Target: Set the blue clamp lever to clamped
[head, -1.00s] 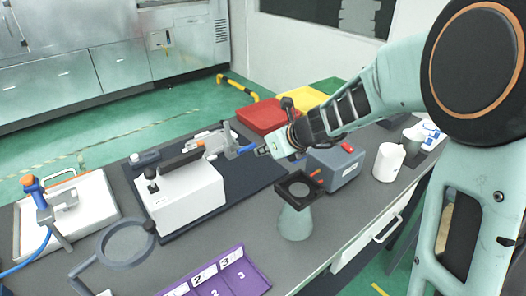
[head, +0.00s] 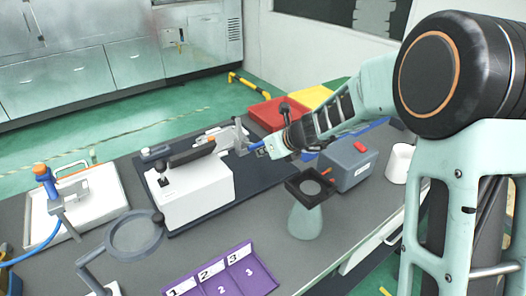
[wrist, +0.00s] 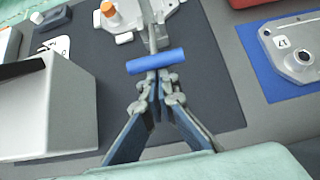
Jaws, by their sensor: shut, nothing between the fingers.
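The blue clamp lever (wrist: 157,61) shows in the wrist view as a blue crossbar on a grey arm, which runs up to a pale metal fixture (wrist: 140,15) with an orange knob. In the head view the blue lever end (head: 256,146) is small, at the right of the grey clamp parts beside the white block. My gripper (wrist: 158,78) is shut and empty, its fingertips together just below the middle of the blue bar. In the head view my gripper (head: 270,149) is right beside the lever. I cannot tell whether the tips touch the bar.
The white block (head: 196,190) stands on a dark mat left of the lever. A funnel-shaped stand (head: 305,220) and a grey box (head: 347,166) stand nearby at the right. A purple tray (head: 240,270) lies in front. A casting (wrist: 300,48) on a blue mat is at right.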

